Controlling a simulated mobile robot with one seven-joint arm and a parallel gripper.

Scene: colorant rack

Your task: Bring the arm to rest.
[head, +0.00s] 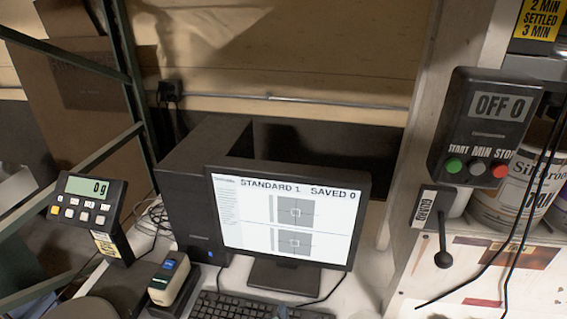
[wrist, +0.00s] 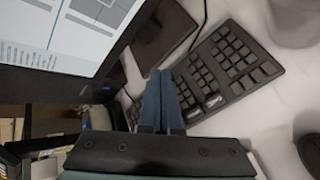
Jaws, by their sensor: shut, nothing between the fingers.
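My gripper (wrist: 163,98) shows in the wrist view with its two blue-grey fingers together and nothing between them. It points over the desk, close to the black keyboard (wrist: 228,68) and the lower edge of the monitor (wrist: 118,62). Whether the fingertips touch the desk or keyboard I cannot tell. In the head view a small blue-grey shape shows at the bottom edge by the keyboard (head: 235,306); the rest of the arm is out of view.
The monitor (head: 285,262) reads "STANDARD 1 SAVED 0". Left of it are a black computer case (head: 190,215), a scale display (head: 88,200) reading 0 g and a handheld device (head: 168,282). At right hangs a control box (head: 480,150) reading "OFF 0", with loose cables.

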